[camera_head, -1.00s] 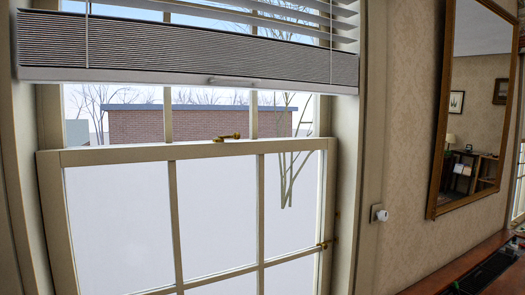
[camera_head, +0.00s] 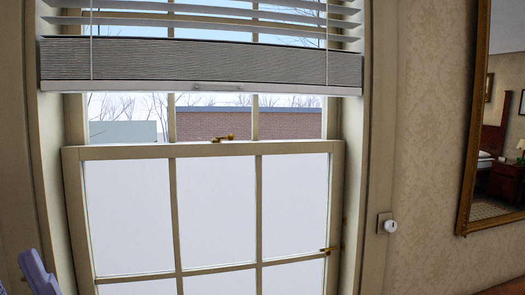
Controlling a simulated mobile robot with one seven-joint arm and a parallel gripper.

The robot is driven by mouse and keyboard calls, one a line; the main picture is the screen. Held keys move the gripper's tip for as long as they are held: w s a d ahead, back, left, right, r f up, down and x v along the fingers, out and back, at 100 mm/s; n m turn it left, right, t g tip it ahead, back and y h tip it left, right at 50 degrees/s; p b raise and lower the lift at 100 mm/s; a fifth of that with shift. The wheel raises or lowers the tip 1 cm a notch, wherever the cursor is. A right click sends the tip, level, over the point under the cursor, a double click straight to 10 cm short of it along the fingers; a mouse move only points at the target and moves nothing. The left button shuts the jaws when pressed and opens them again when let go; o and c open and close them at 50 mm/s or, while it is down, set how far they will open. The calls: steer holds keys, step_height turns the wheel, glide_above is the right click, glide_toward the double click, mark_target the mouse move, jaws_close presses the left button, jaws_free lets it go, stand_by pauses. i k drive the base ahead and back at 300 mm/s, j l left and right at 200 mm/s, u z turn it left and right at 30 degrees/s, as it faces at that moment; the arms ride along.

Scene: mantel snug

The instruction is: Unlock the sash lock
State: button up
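The sash lock (camera_head: 222,138) is a small brass piece on top of the lower sash's upper rail, near the middle of the window. The cream sash window (camera_head: 204,152) has glazing bars and fills the centre of the view. A second brass fitting (camera_head: 328,250) sits on the right stile of the lower sash. A pale lilac part of my arm (camera_head: 38,272) shows at the lower left edge, well apart from the lock. My gripper's fingers cannot be made out.
A venetian blind (camera_head: 200,62) hangs over the upper window, its bottom rail above the lock. A white round knob (camera_head: 390,226) is on the wall trim at the right. A framed mirror (camera_head: 468,175) hangs further right. The space before the lower sash looks clear.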

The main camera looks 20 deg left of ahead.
mark_target(231, 137)
steer(key=i+l, duration=0.1)
steer(key=l, duration=0.95)
steer(key=i+l, duration=0.1)
steer(key=l, duration=0.9)
steer(key=i+l, duration=0.1)
steer(key=l, duration=0.95)
steer(key=l+u, duration=0.15)
steer(key=u, duration=1.55)
steer(key=i+z, duration=0.2)
steer(key=i, duration=0.6)
steer(key=i+z, duration=0.25)
steer(key=i, duration=0.6)
steer(key=j, duration=0.1)
